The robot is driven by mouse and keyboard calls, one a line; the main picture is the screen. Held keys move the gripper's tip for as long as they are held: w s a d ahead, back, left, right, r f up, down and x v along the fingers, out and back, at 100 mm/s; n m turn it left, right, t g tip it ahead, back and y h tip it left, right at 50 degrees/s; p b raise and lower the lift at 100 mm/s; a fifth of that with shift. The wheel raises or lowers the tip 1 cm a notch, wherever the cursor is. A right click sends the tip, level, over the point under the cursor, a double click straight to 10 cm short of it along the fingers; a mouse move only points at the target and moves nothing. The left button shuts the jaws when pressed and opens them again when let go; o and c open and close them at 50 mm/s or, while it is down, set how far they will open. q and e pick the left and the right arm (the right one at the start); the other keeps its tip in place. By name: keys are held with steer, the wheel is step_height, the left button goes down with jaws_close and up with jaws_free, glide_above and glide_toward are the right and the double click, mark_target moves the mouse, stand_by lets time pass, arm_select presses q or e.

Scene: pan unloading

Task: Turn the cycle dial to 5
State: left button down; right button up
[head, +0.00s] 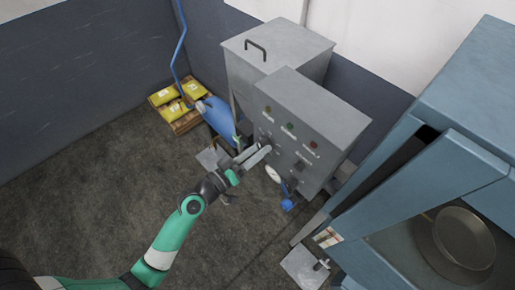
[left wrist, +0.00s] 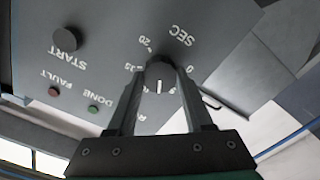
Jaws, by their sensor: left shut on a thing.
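The cycle dial (left wrist: 159,86) is on the grey panel of the control box (head: 312,112), under an upside-down SEC label. My left gripper (head: 264,150) reaches the front of this box. In the left wrist view its two fingers (left wrist: 160,68) close around the dial from both sides. A white pointer mark shows between the fingers, pointing down in the picture, near the 5. The numbers 0, 15 and 20 show around the dial; some markings are partly covered by the fingers. In the head view the dial is hidden by the gripper. My right gripper is not in view.
A dark START knob (left wrist: 65,39), a red FAULT lamp (left wrist: 54,91) and a green DONE lamp (left wrist: 93,109) share the panel. Yellow sacks (head: 180,96) lie on a pallet behind. A blue cabinet (head: 440,150) holding a round pan (head: 463,238) stands right. Floor is clear left.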

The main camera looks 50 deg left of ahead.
arm_select(q)
steer(key=n+p, duration=0.1)
steer(key=n, duration=0.5)
stand_by(0.5)
steer(key=shift+c, duration=1.5)
jaws_free()
steer(key=s+b, duration=0.3)
steer(key=s, duration=0.8)
steer(key=shift+s+d, duration=0.15)
steer(key=shift+s, duration=0.15)
